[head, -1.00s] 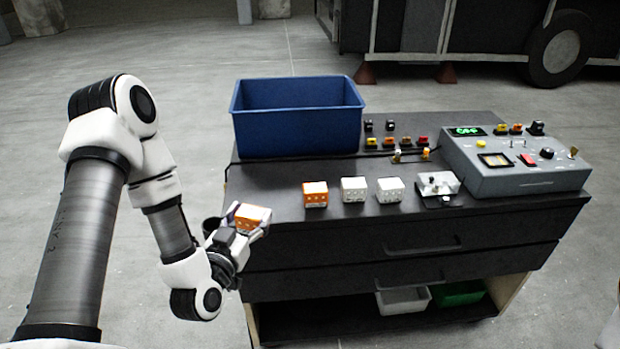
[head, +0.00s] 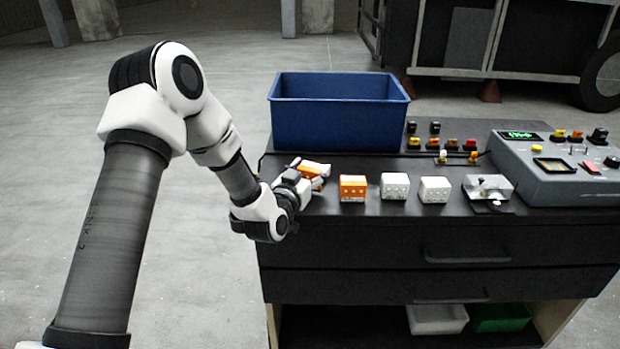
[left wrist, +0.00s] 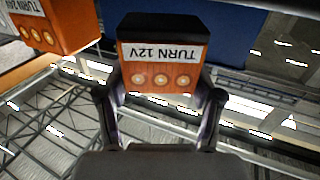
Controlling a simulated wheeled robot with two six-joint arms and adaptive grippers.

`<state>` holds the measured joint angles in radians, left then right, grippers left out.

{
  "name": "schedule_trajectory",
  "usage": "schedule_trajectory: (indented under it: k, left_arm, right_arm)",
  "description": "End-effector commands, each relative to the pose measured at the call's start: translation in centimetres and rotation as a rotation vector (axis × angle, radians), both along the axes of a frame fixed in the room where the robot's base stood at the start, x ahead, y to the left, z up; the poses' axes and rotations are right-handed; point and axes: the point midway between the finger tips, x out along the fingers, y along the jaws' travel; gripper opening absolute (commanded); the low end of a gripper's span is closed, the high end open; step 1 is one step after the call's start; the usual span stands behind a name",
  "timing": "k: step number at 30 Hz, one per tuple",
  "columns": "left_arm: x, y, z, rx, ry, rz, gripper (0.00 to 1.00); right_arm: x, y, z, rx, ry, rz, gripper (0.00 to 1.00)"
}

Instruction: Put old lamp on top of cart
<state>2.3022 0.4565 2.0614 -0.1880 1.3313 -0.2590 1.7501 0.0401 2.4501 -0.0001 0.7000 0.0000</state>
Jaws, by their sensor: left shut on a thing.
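My left gripper (head: 306,180) is shut on an orange lamp block (head: 315,169) at the left end of the cart top (head: 330,208). In the left wrist view the held lamp (left wrist: 160,78) has a white label reading "TURN 12V", upside down, and several round pale spots. The two fingers grip its sides. I cannot tell whether its underside touches the cart top. A second orange lamp (head: 353,188) stands on the cart just right of the gripper; its label in the left wrist view (left wrist: 55,25) seems to read "TURN 24V". My right gripper is not in view.
A blue bin (head: 338,118) stands behind the gripper. Two white blocks (head: 395,186) (head: 435,190), a small metal fixture (head: 488,188) and a grey control box (head: 560,172) stand to the right. A white tray (head: 437,318) and a green tray (head: 502,317) sit on the lower shelf.

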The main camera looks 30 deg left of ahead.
Motion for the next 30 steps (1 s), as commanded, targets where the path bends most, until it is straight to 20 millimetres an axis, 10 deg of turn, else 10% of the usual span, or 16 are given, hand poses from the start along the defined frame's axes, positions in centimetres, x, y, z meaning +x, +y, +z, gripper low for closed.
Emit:
schedule_trajectory:
  k: [14, 15, 16, 30]
  left_arm:
    - [-0.1, 0.0, -2.9, 0.000, -0.001, 0.000, 0.27]
    - [-0.1, 0.0, -2.7, 0.000, 0.000, 0.000, 0.80]
    - [-0.1, 0.0, -2.7, 0.000, 0.000, 0.000, 0.91]
    - [-1.1, -0.1, -2.5, -0.002, 0.002, 0.001, 0.91]
  right_arm:
    - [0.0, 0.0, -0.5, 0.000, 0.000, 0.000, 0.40]
    - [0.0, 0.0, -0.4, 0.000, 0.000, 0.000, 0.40]
    - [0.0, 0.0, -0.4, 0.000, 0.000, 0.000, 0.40]
    - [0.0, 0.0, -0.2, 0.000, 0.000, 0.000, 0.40]
